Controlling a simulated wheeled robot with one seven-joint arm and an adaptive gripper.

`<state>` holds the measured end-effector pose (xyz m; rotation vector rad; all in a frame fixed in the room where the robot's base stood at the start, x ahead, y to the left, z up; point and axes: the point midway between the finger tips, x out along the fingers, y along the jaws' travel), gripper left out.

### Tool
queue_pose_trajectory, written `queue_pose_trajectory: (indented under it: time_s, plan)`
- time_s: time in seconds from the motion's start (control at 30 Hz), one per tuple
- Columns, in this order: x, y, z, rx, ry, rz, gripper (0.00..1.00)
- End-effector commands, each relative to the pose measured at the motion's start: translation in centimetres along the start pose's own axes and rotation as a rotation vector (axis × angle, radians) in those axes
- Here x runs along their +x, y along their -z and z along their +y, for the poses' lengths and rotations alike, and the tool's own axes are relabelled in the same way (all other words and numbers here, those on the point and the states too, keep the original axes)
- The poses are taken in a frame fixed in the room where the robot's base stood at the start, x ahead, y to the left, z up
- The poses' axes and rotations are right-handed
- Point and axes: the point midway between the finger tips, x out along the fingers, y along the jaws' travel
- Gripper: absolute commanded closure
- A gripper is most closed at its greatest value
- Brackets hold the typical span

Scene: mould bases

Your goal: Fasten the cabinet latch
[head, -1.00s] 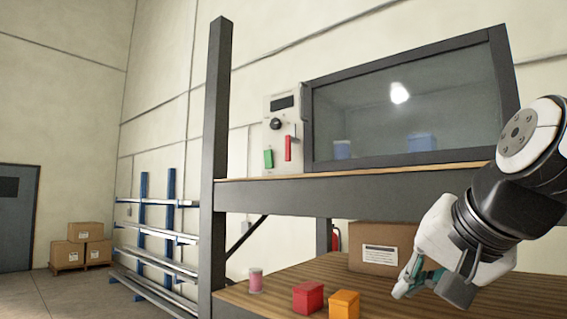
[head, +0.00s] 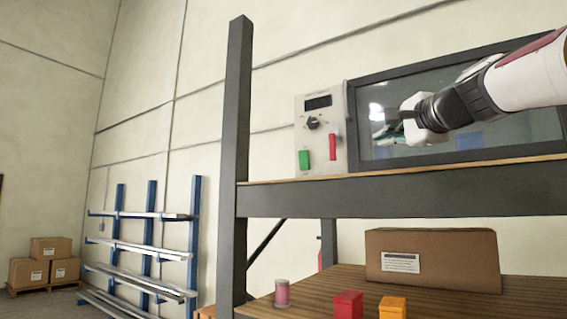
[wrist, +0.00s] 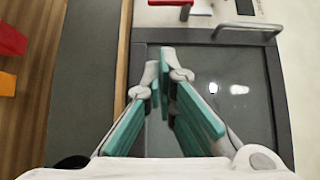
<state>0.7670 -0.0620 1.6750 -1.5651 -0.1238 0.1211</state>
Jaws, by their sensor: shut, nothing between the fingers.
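The cabinet (head: 357,130) stands on the upper shelf, with a dark-framed glass door and a pale control panel (head: 341,165) on its left. A red upright lever (head: 333,147) sits on the panel near the door frame. I cannot tell whether it is the latch or whether it is fastened. In the wrist view the red lever (wrist: 170,2) is cut off at the top edge, near a grey bar handle (wrist: 245,28) on the door frame. My gripper (head: 380,133) is shut and empty in front of the glass, right of the panel and apart from the lever.
The panel also has a black knob (head: 312,123), a dark display and a green tab (head: 304,160). The lower shelf holds a cardboard box (head: 450,262), a pink spool (head: 282,293), a red block (head: 348,305) and an orange block (head: 392,308). A dark post (head: 237,120) stands left.

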Motion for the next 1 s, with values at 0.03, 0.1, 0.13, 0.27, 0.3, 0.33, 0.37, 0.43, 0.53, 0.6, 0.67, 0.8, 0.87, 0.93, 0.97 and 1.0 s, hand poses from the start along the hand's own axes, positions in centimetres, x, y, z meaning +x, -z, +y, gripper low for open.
queue_pose_trajectory:
  time_s: [0.03,0.1,0.13,0.27,0.3,0.33,0.37,0.43,0.53,0.6,0.67,0.8,0.87,0.93,0.97,1.0]
  plan:
    - [0.0,0.0,0.0,-0.001,0.0,-0.001,1.0]
    - [0.2,0.0,0.0,-0.001,-0.001,-0.001,1.0]
    - [0.3,-0.1,0.0,-0.001,-0.002,-0.001,1.0]
    - [1.6,0.0,0.1,0.0,-0.004,-0.003,1.0]
    - [2.2,0.0,0.0,0.0,-0.004,-0.002,1.0]
    - [2.7,-0.1,0.1,0.001,-0.005,-0.004,1.0]
    - [3.2,0.0,0.0,0.001,-0.005,-0.003,1.0]
    - [4.4,-0.1,0.0,0.0,-0.005,-0.004,1.0]
    - [6.2,-0.1,0.0,0.0,-0.005,-0.005,1.0]
    - [7.3,-0.1,0.0,0.0,-0.004,-0.004,1.0]
    - [8.2,-0.1,0.0,0.001,-0.004,-0.005,1.0]
    - [10.2,-0.2,0.0,0.0,-0.004,-0.005,1.0]
    - [10.8,-1.2,-0.1,0.0,-0.004,-0.007,1.0]
    - [11.4,-2.0,-0.1,-0.002,-0.003,-0.006,1.0]
    - [11.7,-2.1,-0.1,-0.001,-0.003,-0.005,1.0]
    - [11.9,-2.2,-0.1,-0.001,-0.003,-0.003,1.0]
